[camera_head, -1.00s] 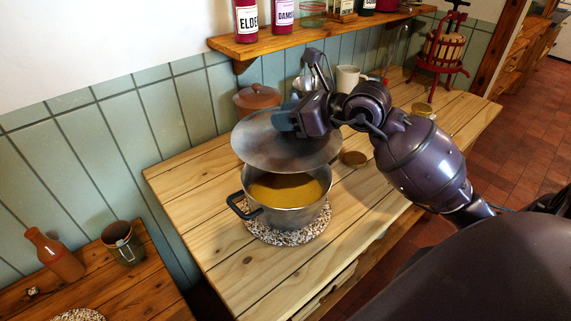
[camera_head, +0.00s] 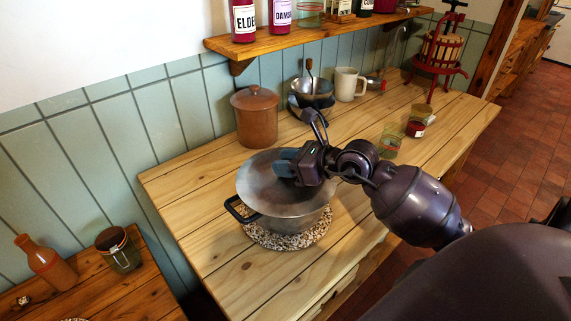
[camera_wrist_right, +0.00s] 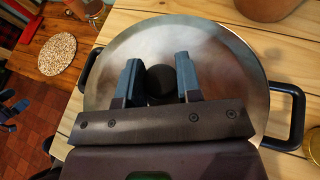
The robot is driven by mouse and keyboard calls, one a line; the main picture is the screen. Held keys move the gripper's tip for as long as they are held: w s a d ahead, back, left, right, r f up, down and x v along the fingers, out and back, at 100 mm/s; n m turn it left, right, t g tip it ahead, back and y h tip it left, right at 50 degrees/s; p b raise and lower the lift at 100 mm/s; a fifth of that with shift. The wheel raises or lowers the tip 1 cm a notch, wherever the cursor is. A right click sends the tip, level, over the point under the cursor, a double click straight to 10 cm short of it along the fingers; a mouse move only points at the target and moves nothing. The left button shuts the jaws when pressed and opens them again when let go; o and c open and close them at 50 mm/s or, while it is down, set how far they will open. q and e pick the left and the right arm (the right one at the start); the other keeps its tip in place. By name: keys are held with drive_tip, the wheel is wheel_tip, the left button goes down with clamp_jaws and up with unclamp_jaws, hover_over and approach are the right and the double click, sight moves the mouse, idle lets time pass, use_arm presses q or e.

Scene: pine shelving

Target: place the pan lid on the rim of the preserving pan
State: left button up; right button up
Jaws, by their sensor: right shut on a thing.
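The steel pan lid (camera_head: 258,188) lies over the mouth of the preserving pan (camera_head: 290,223) and hides its contents. In the head view the lid looks level with the rim or just above it; I cannot tell if it touches all round. My right gripper (camera_head: 285,166) is over the lid. In the right wrist view the lid (camera_wrist_right: 222,62) fills the middle, and the gripper (camera_wrist_right: 160,82) is shut on its dark round knob. Pan handles stick out on both sides of the lid.
The pan stands on a speckled round mat (camera_head: 262,238) on the pine worktop (camera_head: 195,215). A brown lidded crock (camera_head: 256,118) stands close behind it. Jars (camera_head: 390,140), a white mug (camera_head: 347,84) and a red press (camera_head: 437,50) are farther right. The worktop's front left is clear.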

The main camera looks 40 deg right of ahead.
drive_tip(key=o, duration=1.1)
drive_tip(key=shift+f, duration=0.25)
drive_tip(key=shift+c, duration=0.2)
drive_tip(key=v, duration=1.2)
drive_tip(key=shift+r+p, duration=0.2)
drive_tip(key=shift+p, duration=0.15)
drive_tip(key=shift+s, duration=0.1)
